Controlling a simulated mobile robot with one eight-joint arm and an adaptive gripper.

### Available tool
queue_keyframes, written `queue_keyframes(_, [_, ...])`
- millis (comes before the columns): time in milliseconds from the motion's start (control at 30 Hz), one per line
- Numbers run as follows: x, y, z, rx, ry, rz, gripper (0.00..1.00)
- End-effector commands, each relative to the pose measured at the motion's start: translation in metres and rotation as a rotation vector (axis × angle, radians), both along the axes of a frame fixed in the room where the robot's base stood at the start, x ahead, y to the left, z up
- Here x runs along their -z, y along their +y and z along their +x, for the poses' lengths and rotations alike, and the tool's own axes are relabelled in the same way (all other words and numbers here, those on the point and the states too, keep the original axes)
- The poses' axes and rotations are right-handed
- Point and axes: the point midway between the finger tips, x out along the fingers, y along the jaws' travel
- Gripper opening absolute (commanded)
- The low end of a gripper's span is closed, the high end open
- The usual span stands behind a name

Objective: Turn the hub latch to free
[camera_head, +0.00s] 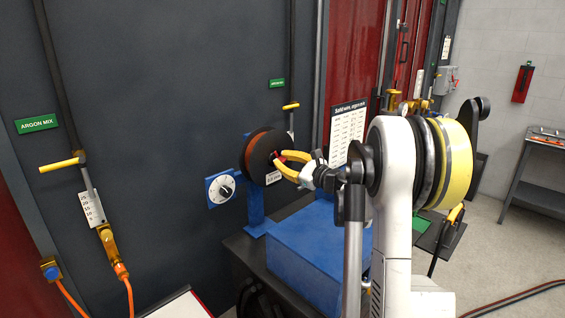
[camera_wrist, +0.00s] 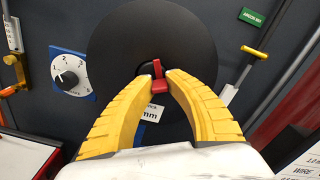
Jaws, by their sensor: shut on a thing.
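The hub latch (camera_wrist: 158,78) is a small red piece at the middle of a dark round wire spool (camera_wrist: 205,45). In the head view the latch (camera_head: 281,158) is mostly hidden by my yellow fingers. The spool (camera_head: 259,147) shows a copper-brown wound edge and stands on a blue post. My gripper (camera_wrist: 158,82) has its two yellow fingertips closed on the red latch, one on each side. In the head view my gripper (camera_head: 283,160) reaches the spool's face from the right. The latch has an upright part and a lower part across; its exact angle is hard to tell.
A blue dial plate (camera_head: 221,187) with a numbered knob is left of the spool. A blue box (camera_head: 315,250) lies below my arm. Yellow-handled valves (camera_head: 60,165) and an orange hose (camera_head: 126,285) are on the left wall. A yellow spool (camera_head: 455,160) stands at right, behind my arm.

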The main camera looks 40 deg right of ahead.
Motion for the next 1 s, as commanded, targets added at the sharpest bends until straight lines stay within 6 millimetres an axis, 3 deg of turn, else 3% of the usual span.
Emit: queue_keyframes(1000, [0.0004, 0.0006, 0.0001, -0.001, -0.127, -0.906, 0.00])
